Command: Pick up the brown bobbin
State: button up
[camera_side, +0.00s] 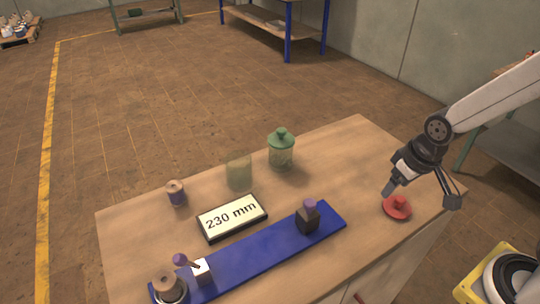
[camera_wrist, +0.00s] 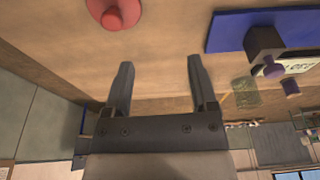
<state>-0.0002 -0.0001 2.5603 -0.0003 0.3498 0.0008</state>
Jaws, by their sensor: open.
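A small bobbin (camera_side: 176,193) with tan-brown ends and a dark purple winding stands upright at the left back of the wooden table in the side view. A second brown, spool-like piece (camera_side: 167,284) sits in a round metal holder at the near left end of the blue board (camera_side: 262,254); I cannot tell surely which is the brown bobbin. My gripper (camera_side: 390,187) is at the table's right side, above and beside the red lid (camera_side: 398,207), far from both. In the wrist view my gripper (camera_wrist: 160,62) is open, with nothing between its fingers.
A dark block (camera_side: 307,219) with a purple knob and a pale block (camera_side: 201,271) stand on the board. Behind it lie a "230 mm" display (camera_side: 232,217), a clear glass (camera_side: 238,171) and a green-lidded jar (camera_side: 281,150). Bare wood lies between jar and red lid.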

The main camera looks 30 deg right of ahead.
dwell(0.4)
jog(key=o, duration=0.4)
jog(key=shift+c, duration=0.2)
jog(key=shift+r, duration=0.1)
